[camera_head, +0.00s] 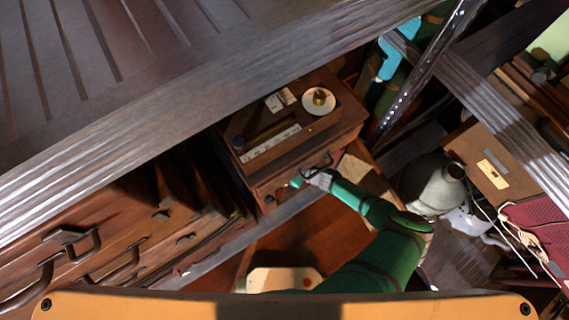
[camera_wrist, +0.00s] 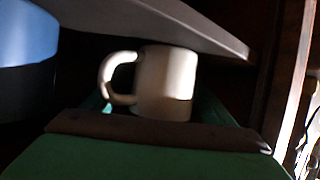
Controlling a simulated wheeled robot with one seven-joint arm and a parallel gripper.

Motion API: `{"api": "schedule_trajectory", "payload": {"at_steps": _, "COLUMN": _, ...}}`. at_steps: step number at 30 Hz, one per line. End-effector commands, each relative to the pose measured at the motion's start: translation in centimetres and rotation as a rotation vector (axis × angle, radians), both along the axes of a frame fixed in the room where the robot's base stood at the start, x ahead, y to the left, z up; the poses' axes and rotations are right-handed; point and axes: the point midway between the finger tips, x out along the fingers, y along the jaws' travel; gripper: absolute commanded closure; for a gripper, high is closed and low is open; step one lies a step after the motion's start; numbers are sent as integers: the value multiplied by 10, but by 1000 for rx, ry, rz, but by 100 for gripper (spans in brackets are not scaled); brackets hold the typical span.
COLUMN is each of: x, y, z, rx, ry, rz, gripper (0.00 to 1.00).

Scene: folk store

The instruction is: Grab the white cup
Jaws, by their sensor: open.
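The white cup (camera_wrist: 166,82) stands upright in the wrist view, with its handle on the left. My green gripper (camera_head: 298,181) is at the front of the small wooden cabinet in the head view. In the wrist view its green parts show below the cup and at both sides of its base. The gripper is open, and the cup is not held. I cannot tell whether the fingers touch it. I cannot make out the cup in the head view.
The grey slab (camera_wrist: 150,22) hangs low over the cup. A blue and black object (camera_wrist: 27,55) is close on the left. The wooden cabinet (camera_head: 292,125) carries a white saucer (camera_head: 310,108) with a small brass item. Drawers (camera_head: 110,240) line the left; a grey jug (camera_head: 430,183) stands right.

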Motion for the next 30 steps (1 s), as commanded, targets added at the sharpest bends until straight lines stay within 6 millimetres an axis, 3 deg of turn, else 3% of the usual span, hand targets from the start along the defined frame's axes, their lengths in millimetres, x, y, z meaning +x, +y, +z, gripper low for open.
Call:
{"api": "schedule_trajectory", "payload": {"at_steps": 8, "x": 1, "y": 1, "z": -1, "rx": -1, "ry": 0, "rz": -1, "gripper": 24}}
{"api": "schedule_trajectory", "payload": {"at_steps": 12, "x": 1, "y": 1, "z": -1, "rx": -1, "ry": 0, "rz": -1, "gripper": 57}}
{"api": "schedule_trajectory", "payload": {"at_steps": 14, "x": 1, "y": 1, "z": -1, "rx": -2, "ry": 1, "rz": -1, "gripper": 68}}
{"api": "schedule_trajectory", "payload": {"at_steps": 30, "x": 2, "y": 0, "z": 9, "rx": -2, "ry": -2, "rz": 0, "gripper": 68}}
